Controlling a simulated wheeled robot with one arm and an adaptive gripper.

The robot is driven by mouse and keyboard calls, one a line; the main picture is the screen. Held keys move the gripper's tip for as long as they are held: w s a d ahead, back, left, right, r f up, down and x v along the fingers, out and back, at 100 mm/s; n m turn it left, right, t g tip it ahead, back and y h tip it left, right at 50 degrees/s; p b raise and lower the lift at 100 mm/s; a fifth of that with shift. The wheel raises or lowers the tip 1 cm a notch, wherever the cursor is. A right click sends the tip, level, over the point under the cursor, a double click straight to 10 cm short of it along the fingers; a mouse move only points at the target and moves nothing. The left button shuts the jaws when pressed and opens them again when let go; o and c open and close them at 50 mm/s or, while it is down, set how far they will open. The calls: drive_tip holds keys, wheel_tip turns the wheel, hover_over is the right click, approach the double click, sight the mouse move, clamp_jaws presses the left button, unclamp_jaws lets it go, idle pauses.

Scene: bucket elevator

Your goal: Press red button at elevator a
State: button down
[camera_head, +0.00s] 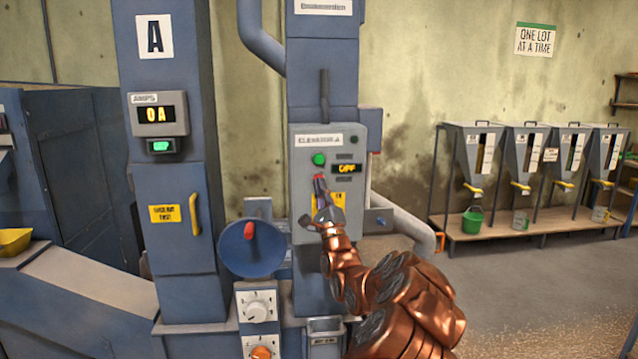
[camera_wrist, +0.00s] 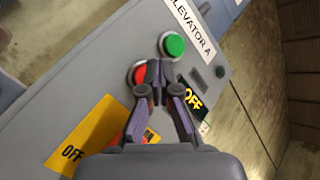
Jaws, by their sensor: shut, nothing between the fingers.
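The grey control panel labelled ELEVATOR A (camera_head: 301,232) is on the blue column in front of me. It has a green button (camera_head: 319,159) above a red button (camera_head: 318,177), and a display beside them reading OFF (camera_head: 347,169). My gripper (camera_head: 321,183) is shut and empty, with its fingertips at the red button. In the wrist view the closed fingertips (camera_wrist: 155,68) overlap the right part of the red button (camera_wrist: 137,73) and seem to touch it. How far the button is pushed in cannot be told. The green button (camera_wrist: 173,45) is clear of the fingers.
A yellow OFF label (camera_wrist: 88,136) is below the buttons on the panel. A blue round dish with a red handle (camera_head: 253,255) sticks out left of the panel. Column A (camera_head: 165,80) stands farther left. Hoppers on a bench (camera_head: 540,226) stand at right, with open floor before them.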

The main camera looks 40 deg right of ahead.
drive_tip(key=shift+s+a+b, duration=0.8)
drive_tip(key=shift+s+b, duration=0.2)
drive_tip(key=shift+b, duration=0.15)
drive_tip(key=shift+s+a+b, duration=0.75)
drive_tip(key=shift+s+b, duration=0.25)
drive_tip(key=shift+b, duration=0.1)
